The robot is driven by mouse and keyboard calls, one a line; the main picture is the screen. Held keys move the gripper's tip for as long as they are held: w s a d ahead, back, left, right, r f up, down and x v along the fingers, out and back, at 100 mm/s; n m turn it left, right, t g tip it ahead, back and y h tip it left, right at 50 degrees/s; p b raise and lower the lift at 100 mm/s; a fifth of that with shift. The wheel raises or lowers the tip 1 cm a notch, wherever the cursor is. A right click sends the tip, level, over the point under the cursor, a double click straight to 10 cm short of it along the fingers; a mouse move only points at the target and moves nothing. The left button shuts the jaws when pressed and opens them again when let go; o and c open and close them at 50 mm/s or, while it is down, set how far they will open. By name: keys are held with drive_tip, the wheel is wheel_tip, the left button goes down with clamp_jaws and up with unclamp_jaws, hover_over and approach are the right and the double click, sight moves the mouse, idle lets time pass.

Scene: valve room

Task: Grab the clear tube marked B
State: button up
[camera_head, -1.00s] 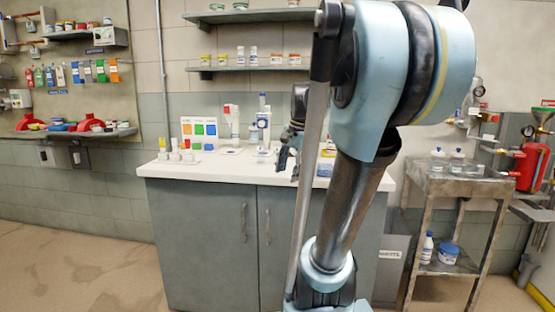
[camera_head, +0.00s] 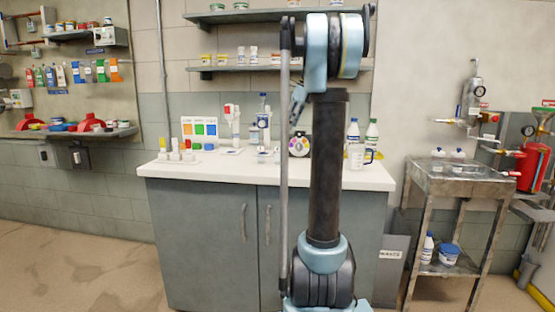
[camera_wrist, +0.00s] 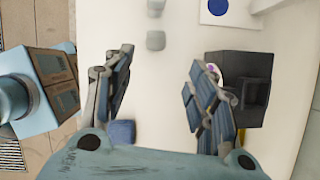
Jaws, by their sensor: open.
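Small pale, upright tubes (camera_head: 175,145) stand at the left of the white counter in the head view. In the wrist view, two greyish see-through pieces, one nearer (camera_wrist: 155,40) and one at the top edge (camera_wrist: 155,6), stand on the white surface ahead of my gripper. They may be tubes; no letter B is readable on any. My gripper (camera_wrist: 159,75) is open, with nothing between its fingers, and points toward these pieces, apart from them. In the head view its fingers (camera_head: 297,104) show above the counter, partly hidden by my arm.
In the wrist view, a dark box (camera_wrist: 240,87) stands by the right finger and a blue block (camera_wrist: 121,131) lies by the left.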

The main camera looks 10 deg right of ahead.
approach(278, 155)
drive_tip(key=w+f, duration=0.1)
drive_tip(key=w+a+f, duration=0.1)
drive_tip(key=f, duration=0.1)
drive_tip(key=w+f, duration=0.1)
drive_tip(key=f, duration=0.1)
drive_tip(key=shift+w+a, duration=0.35)
drive_tip(key=shift+s+a+x, duration=0.1)
drive_tip(key=shift+a+x, duration=0.1)
drive_tip(key=shift+x, duration=1.15)
drive_tip(key=shift+s+a+x, duration=0.1)
drive_tip(key=shift+a+x, duration=0.1)
drive_tip(key=shift+x, duration=1.15)
drive_tip(key=shift+r, duration=0.1)
drive_tip(key=c, duration=1.1)
